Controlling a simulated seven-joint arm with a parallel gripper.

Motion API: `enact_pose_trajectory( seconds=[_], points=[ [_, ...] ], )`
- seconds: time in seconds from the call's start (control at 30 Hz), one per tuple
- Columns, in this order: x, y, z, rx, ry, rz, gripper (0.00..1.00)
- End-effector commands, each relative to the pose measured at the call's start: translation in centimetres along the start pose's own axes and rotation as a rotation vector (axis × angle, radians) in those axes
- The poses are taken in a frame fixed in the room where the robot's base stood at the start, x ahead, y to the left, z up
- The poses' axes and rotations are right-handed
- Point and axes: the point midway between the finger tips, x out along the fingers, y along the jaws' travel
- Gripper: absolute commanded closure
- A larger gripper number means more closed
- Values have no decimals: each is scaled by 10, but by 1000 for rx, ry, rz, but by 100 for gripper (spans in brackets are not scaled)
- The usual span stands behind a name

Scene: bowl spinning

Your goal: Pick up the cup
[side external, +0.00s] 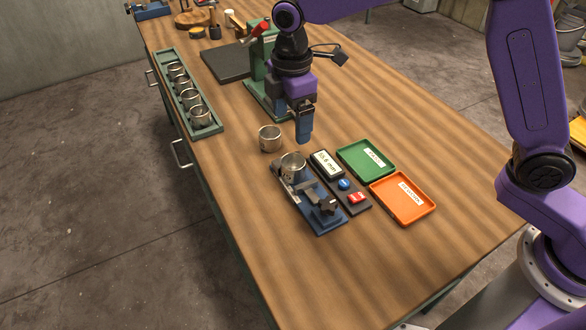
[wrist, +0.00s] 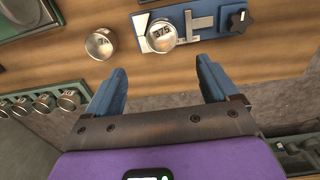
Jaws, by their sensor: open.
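Several small metal cups are in view. One cup (side external: 270,138) stands alone on the bare table; it also shows in the wrist view (wrist: 101,44). Another cup (side external: 293,166) sits at the far end of a blue measuring fixture (side external: 322,214); the wrist view shows it too (wrist: 162,36). More cups (side external: 183,89) stand in a row in a long green rack (side external: 207,130). My gripper (side external: 304,139) is above the table, right of the lone cup and behind the fixture. In the wrist view its blue fingers (wrist: 158,82) are wide apart with nothing between them.
Right of the fixture are a display panel with blue and red buttons (side external: 342,184), a green tray (side external: 352,149) and an orange tray (side external: 388,207). A green press-like stand (side external: 262,60) is behind my gripper. The table's near part is clear.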

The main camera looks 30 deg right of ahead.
Motion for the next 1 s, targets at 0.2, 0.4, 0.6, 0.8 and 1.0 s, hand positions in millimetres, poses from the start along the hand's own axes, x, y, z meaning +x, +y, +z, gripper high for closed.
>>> enact_pose_trajectory(
  seconds=[0.2, 0.4, 0.6, 0.8, 1.0],
  points=[
    [40, -1, 1, 1, -3, -3, 13],
    [60, 0, 1, 1, -1, -1, 13],
    [74, -2, 2, 0, -2, -2, 13],
    [102, -4, 5, 1, -2, -2, 13],
    [114, -4, 5, 1, 0, 0, 13]
  ],
)
